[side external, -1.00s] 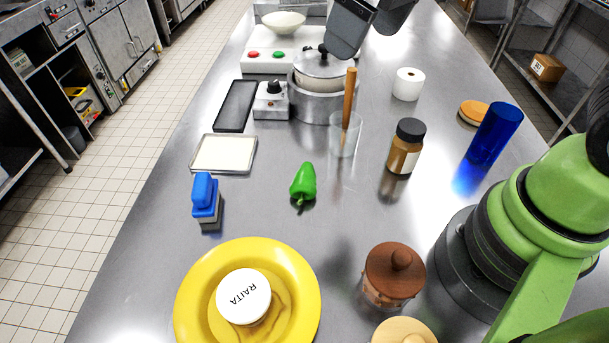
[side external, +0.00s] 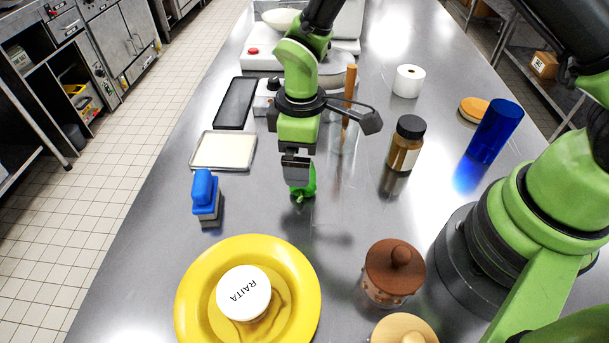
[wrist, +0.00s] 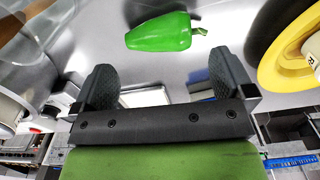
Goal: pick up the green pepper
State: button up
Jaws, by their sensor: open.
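The green pepper (side external: 311,182) lies on the steel counter, partly hidden behind my gripper (side external: 297,186) in the side external view. In the wrist view the whole pepper (wrist: 160,33) shows on its side, its stem pointing right. It lies beyond the tips of my gripper (wrist: 161,85), whose two dark fingers are spread with nothing between them. The gripper points down close to the pepper. Whether a finger touches it I cannot tell.
A yellow plate (side external: 190,290) with a white raita tub (side external: 243,292) stands nearer the camera. A blue-handled stamp-like item (side external: 204,192) and a pale tray (side external: 222,150) are left. A brown jar (side external: 405,145) and a glass with a wooden stick (side external: 349,95) are right and behind.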

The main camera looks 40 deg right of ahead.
jog(key=f, duration=0.5)
jog(key=shift+s+d, duration=0.15)
jog(key=shift+d, duration=0.05)
jog(key=c, duration=0.8)
